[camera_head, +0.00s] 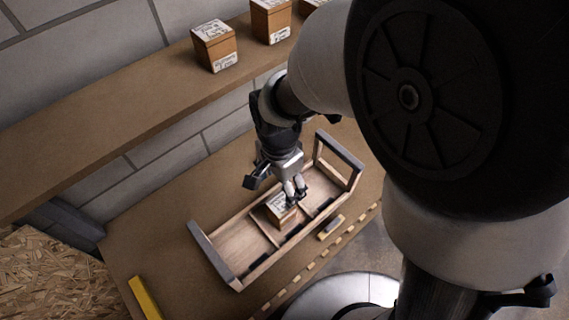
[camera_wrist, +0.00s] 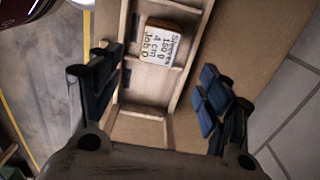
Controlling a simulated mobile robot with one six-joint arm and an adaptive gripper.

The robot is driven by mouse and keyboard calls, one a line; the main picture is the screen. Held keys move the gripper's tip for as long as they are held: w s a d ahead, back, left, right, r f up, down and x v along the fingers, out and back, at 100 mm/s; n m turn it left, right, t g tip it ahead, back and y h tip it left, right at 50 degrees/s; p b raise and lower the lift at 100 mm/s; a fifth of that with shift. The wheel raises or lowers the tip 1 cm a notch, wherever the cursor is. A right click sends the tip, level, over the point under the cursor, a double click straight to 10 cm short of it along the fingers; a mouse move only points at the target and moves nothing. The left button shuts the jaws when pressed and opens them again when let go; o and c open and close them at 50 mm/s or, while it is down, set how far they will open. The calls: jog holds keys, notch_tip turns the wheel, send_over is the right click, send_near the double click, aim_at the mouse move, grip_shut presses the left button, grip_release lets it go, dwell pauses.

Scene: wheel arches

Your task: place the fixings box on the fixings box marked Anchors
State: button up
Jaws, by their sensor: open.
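A fixings box (camera_head: 278,211) with a white top label sits in a compartment of a wooden carrier (camera_head: 236,243). In the wrist view the fingers (camera_wrist: 160,76) are wide apart with nothing between the pads. Two similar labelled boxes stand on the shelf, one left (camera_head: 215,47) and one right (camera_head: 271,20). Their labels are too small to read, so I cannot tell which is Anchors.
The shelf (camera_head: 110,122) runs above the bench along a grey block wall. A third box (camera_head: 311,6) is partly cut off there. The carrier has raised ends and dividers. The shelf's left part is clear.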

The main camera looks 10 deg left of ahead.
jog(key=d+r+n+t, duration=0.1)
jog(key=d+r+n, duration=0.1)
jog(key=d+r, duration=0.45)
jog(key=s+d+r+n+t, duration=0.1)
jog(key=s+d+r+n, duration=0.2)
jog(key=d+r, duration=0.3)
jog(key=s+d+r+n+t, duration=0.2)
jog(key=s+d+r, duration=0.3)
jog(key=d, duration=0.3)
jog(key=shift+s+r+n+t, duration=0.35)
jog(key=shift+s+n, duration=0.15)
jog(key=shift+s, duration=0.15)
jog(key=shift+a, duration=0.1)
